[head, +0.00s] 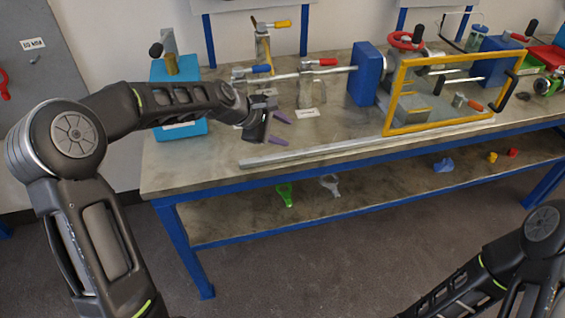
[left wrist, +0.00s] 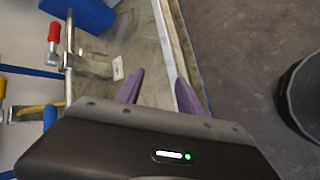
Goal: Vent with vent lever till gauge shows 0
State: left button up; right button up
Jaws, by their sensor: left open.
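My left gripper (head: 281,128) is open and empty above the front left part of the bench. Its two purple fingers also show in the left wrist view (left wrist: 160,76), apart with nothing between them. Behind it stand a red-handled lever (head: 320,62) and a blue-handled lever (head: 252,69) on a thin pipe. The red handle (left wrist: 54,31) also shows at the upper left of the left wrist view. A yellow-handled lever (head: 276,24) stands farther back. I cannot tell which is the vent lever. No gauge dial can be read. My right gripper is out of view.
A blue block (head: 368,74) and a yellow-framed guard (head: 440,124) stand right of the levers. A red handwheel (head: 406,41) is behind the guard. A metal rail (head: 310,155) runs along the bench front. A blue box (head: 180,125) stands at the left.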

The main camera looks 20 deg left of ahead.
pick_arm(q)
jog(key=s+f+m, duration=0.1)
jog(key=f, duration=0.1)
jog(key=d+f, duration=0.1)
jog(key=f, duration=0.1)
jog(key=s+f+m, duration=0.1)
jog(key=f, duration=0.1)
jog(key=shift+s+d+f+m+g, duration=0.3)
jog(key=shift+s+d+f, duration=0.05)
jog(key=shift+f, duration=0.05)
jog(key=shift+c, duration=0.2)
